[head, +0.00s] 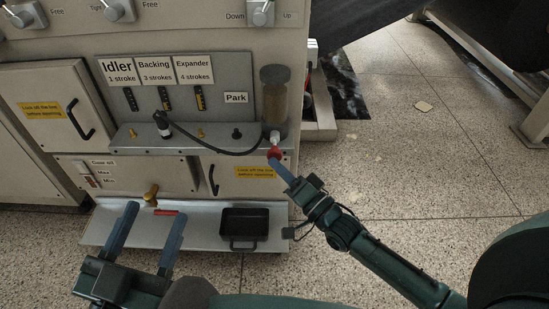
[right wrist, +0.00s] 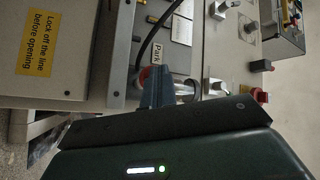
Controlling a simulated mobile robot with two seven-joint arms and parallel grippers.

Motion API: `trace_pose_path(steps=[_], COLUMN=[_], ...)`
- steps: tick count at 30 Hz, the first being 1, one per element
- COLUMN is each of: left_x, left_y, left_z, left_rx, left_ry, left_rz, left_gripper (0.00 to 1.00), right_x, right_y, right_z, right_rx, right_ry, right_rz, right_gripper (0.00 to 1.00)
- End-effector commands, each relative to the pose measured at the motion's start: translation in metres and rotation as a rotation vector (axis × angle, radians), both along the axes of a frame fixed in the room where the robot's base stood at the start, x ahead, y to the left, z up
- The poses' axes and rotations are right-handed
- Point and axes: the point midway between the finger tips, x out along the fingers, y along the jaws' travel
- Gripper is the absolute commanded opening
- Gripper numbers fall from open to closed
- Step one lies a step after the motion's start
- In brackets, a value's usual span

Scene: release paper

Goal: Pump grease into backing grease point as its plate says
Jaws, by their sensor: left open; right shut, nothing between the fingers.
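The plates read Idler 1 stroke (head: 116,71), Backing 3 strokes (head: 155,70) and Expander 4 strokes (head: 194,70). A black hose coupler (head: 162,122) stands on the ledge below the Backing plate and hides the point there. Its hose (head: 215,150) runs to the grease pump (head: 275,95). A red knob (head: 274,153) is under the pump. My right gripper (head: 276,162) is shut, its tips at the knob; contact cannot be told. Its fingers (right wrist: 155,86) show beside the Park label (right wrist: 157,53) in the right wrist view. My left gripper (head: 154,208) is open and empty, low in front of the cabinet.
Brass points (head: 133,132) (head: 200,132) flank the coupler, and a dark Park post (head: 237,133) is free. A black tray (head: 245,226) and a brass tap (head: 151,194) are at the lower shelf (head: 200,240). Open floor (head: 400,150) lies to the right.

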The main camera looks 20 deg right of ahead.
Motion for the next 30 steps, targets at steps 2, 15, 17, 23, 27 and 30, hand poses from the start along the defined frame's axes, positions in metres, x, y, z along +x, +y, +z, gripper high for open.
trace_pose_path(steps=[2,15,17,23,27,30], left_x=[0.000,-0.002,-0.002,-0.002,-0.002,-0.002], left_y=[0.000,0.000,0.000,0.000,0.000,0.000], left_z=[-0.001,-0.005,-0.005,-0.006,-0.006,-0.007], left_rx=[0.000,0.001,0.001,0.000,0.001,0.001], left_ry=[0.000,0.011,0.013,0.014,0.013,0.013], left_rz=[0.000,0.001,0.001,0.001,0.002,0.002], left_gripper=[0.57,0.57,0.57,0.57,0.57,0.57], right_x=[0.001,0.007,0.008,0.010,0.011,0.013], right_y=[-0.001,-0.002,-0.002,-0.003,-0.004,-0.004], right_z=[0.000,0.001,0.001,0.001,0.001,0.001], right_rx=[0.000,0.000,0.000,0.000,0.000,0.000], right_ry=[0.001,-0.002,-0.002,-0.002,-0.001,-0.001], right_rz=[-0.001,-0.001,-0.001,-0.001,-0.001,-0.001], right_gripper=[0.00,0.00,0.00,0.00,0.00,0.00])
